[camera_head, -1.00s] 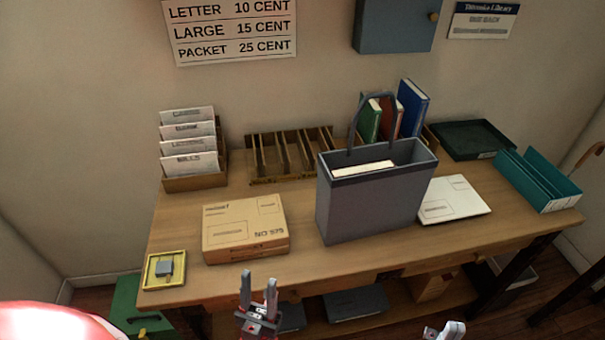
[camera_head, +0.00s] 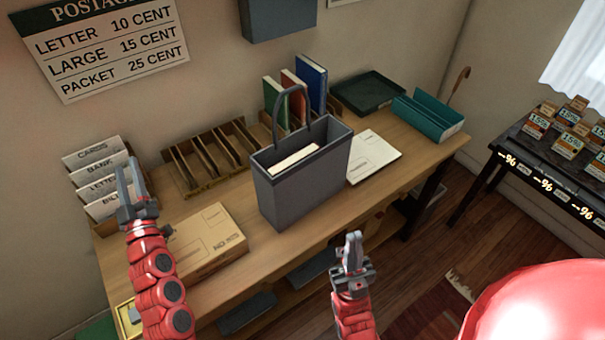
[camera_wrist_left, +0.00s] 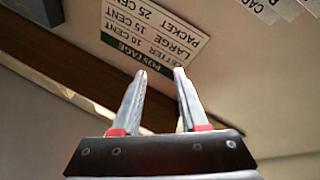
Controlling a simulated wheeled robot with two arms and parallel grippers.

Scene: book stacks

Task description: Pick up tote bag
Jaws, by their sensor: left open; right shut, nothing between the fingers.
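The grey tote bag (camera_head: 305,185) stands upright on the wooden desk, with its looped handle raised and a pale item showing in its open top. My left gripper (camera_head: 130,180) is raised at the left, in front of the letter rack and well apart from the bag. It is open and empty; its two fingers (camera_wrist_left: 160,95) also show apart in the left wrist view, which does not show the bag. My right gripper (camera_head: 352,250) is shut and empty, in front of the desk, to the lower right of the bag.
On the desk (camera_head: 250,262) are a cardboard box (camera_head: 205,240), a letter rack (camera_head: 97,180), a slotted wooden rack (camera_head: 210,155), upright books (camera_head: 310,85), a white parcel (camera_head: 372,155), a dark tray (camera_head: 368,92) and a teal holder (camera_head: 428,118). A dark display table (camera_head: 555,165) stands at right.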

